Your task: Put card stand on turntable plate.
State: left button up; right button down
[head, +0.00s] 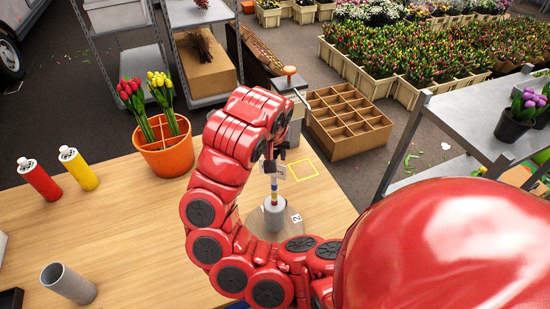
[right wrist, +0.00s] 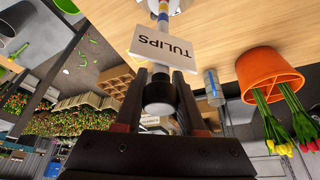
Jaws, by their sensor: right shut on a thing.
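The card stand has a white card lettered TULIPS (right wrist: 165,42), a striped post (head: 274,189) and a grey round base (head: 274,214). My right gripper (head: 275,155) is shut on the top of the stand; the dark knob (right wrist: 158,92) sits between its fingers in the right wrist view. The stand hangs roughly upright below the gripper. A pale round disc, apparently the turntable plate (head: 261,229), lies below the base, partly hidden by my arm. A tag marked 2 (head: 296,218) is beside the base. I cannot tell whether base and plate touch. My left gripper is out of view.
An orange pot of tulips (head: 166,155), a red bottle (head: 40,180), a yellow bottle (head: 78,168) and a grey cylinder (head: 69,284) stand on the wooden table (head: 130,225). A yellow square outline (head: 292,180) marks the tabletop. The left-middle tabletop is clear.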

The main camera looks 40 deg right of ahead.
jog(key=shift+w+d, duration=0.2)
notch_tip(320, 180, down, 4)
jog(key=shift+r, duration=0.25)
jog(key=c, duration=0.5)
grip_release()
